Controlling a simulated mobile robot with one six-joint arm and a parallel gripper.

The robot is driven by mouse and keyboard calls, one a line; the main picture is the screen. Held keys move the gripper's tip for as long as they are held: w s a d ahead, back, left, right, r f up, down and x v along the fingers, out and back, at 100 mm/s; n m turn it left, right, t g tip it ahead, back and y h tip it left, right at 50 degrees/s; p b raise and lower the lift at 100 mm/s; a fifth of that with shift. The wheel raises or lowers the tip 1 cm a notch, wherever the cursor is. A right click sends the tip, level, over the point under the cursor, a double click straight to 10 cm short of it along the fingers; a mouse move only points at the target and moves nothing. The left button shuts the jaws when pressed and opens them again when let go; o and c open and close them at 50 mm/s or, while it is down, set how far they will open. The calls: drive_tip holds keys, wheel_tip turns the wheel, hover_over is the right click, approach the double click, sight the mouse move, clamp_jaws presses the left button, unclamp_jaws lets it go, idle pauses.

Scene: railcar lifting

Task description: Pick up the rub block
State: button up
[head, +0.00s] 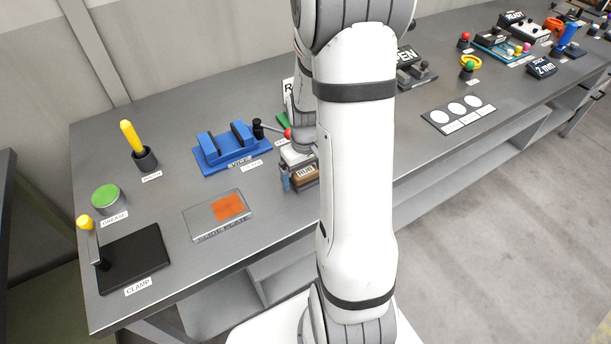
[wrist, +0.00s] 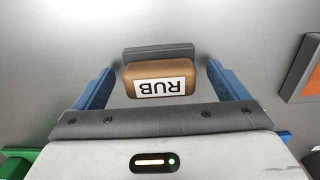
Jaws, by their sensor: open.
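The rub block is a brown block with a white RUB label. In the wrist view the rub block (wrist: 160,78) lies between the two blue fingers of my gripper (wrist: 160,88), with a visible gap on each side. A dark grey piece (wrist: 158,53) stands right behind it. In the head view the rub block (head: 306,176) is on the bench near its front edge, partly hidden by my arm. My gripper (head: 298,178) is open and around the block there, pointing down. Whether the fingertips touch the bench is not clear.
A blue vice (head: 232,150) stands behind and left of the block. A plate with an orange patch (head: 228,207) lies to the left, near the front edge. A black clamp base (head: 135,258) is farther left. A plate with white circles (head: 459,114) lies right of my arm.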

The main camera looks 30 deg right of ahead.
sight(305, 171)
drive_tip(key=c, duration=1.1)
wheel_tip(305, 171, up, 10)
drive_tip(key=shift+r+b, duration=0.1)
drive_tip(key=shift+b, duration=0.2)
drive_tip(key=o, duration=0.5)
drive_tip(key=c, duration=0.4)
drive_tip(key=shift+o, duration=0.2)
